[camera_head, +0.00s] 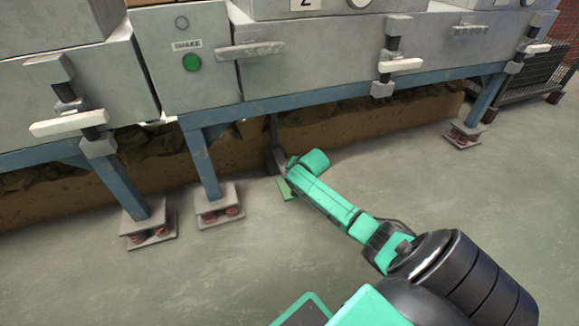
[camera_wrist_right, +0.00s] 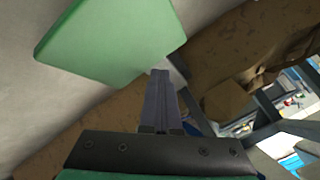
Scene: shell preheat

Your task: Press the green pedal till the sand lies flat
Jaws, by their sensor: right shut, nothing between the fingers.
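The green pedal (camera_head: 284,190) lies low by the floor under the front of the grey bench, partly hidden by my right arm in the head view. In the right wrist view the green pedal (camera_wrist_right: 110,40) is large at the upper left, close to my right gripper (camera_wrist_right: 160,76). My right gripper is shut with nothing between its fingers. Its fingertips appear beside the pedal's edge; I cannot tell whether they touch. My left gripper is not in view. I cannot make out the sand or whether it is flat.
A grey box with a SHAKE label (camera_head: 187,44) and a green button (camera_head: 191,62) is above. Blue legs (camera_head: 203,165) stand on sprung feet (camera_head: 218,205) left of the pedal. Brown rough material (camera_head: 370,118) fills the space under the bench. The concrete floor (camera_head: 480,200) in front is clear.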

